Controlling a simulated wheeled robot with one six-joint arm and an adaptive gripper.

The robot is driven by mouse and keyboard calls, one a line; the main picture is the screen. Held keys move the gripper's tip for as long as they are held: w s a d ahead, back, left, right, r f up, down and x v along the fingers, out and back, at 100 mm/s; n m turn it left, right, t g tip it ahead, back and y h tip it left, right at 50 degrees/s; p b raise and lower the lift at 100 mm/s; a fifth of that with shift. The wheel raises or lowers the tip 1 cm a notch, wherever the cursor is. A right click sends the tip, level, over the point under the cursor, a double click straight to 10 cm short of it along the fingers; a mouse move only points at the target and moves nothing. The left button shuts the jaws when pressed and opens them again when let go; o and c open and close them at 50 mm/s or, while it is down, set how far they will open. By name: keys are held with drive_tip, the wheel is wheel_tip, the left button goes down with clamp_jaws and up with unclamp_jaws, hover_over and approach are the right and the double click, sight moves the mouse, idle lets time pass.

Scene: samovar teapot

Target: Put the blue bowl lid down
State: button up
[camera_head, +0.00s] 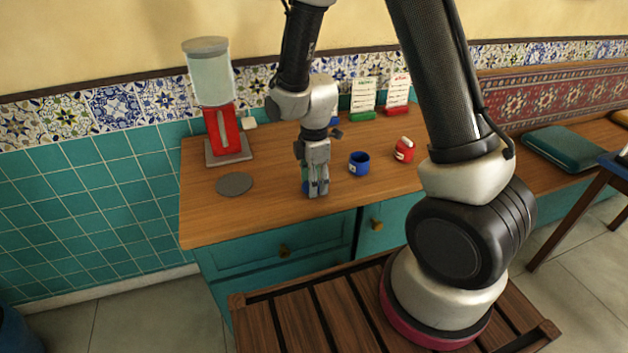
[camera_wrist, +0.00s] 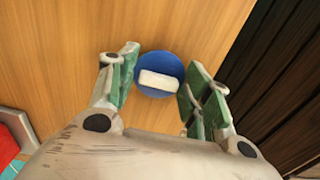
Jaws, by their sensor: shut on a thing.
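My gripper (camera_head: 317,191) is low over the front part of the wooden counter in the head view, pointing down. In the wrist view its two green-padded fingers (camera_wrist: 158,72) are shut on the blue bowl lid (camera_wrist: 160,66), a round blue disc with a white bar handle. Only a bit of blue shows at the fingertips in the head view. I cannot tell whether the lid touches the counter. The blue bowl (camera_head: 359,164) stands open just right of my gripper.
A red lidded bowl (camera_head: 404,150) stands right of the blue bowl. A grey disc (camera_head: 234,184) lies to the left, before a red dispenser (camera_head: 226,135). Recipe cards (camera_head: 363,96) stand at the back. The wooden counter (camera_head: 275,205) is clear left of my gripper.

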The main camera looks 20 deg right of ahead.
drive_tip(key=shift+f, duration=0.15)
drive_tip(key=o, duration=0.9)
wheel_tip(320, 180, up, 12)
drive_tip(key=r, duration=0.1)
drive_tip(key=s+d+r+m+t, duration=0.2)
drive_tip(key=s+d+r+m, duration=0.5)
drive_tip(key=s+r+m, duration=0.1)
drive_tip(key=s+d+r+m+t, duration=0.2)
drive_tip(key=s+d+r+m, duration=0.5)
drive_tip(key=s+m, duration=0.3)
drive_tip(key=shift+s+d+r, duration=0.25)
drive_tip(key=shift+s+r, duration=0.2)
drive_tip(key=shift+s, duration=0.1)
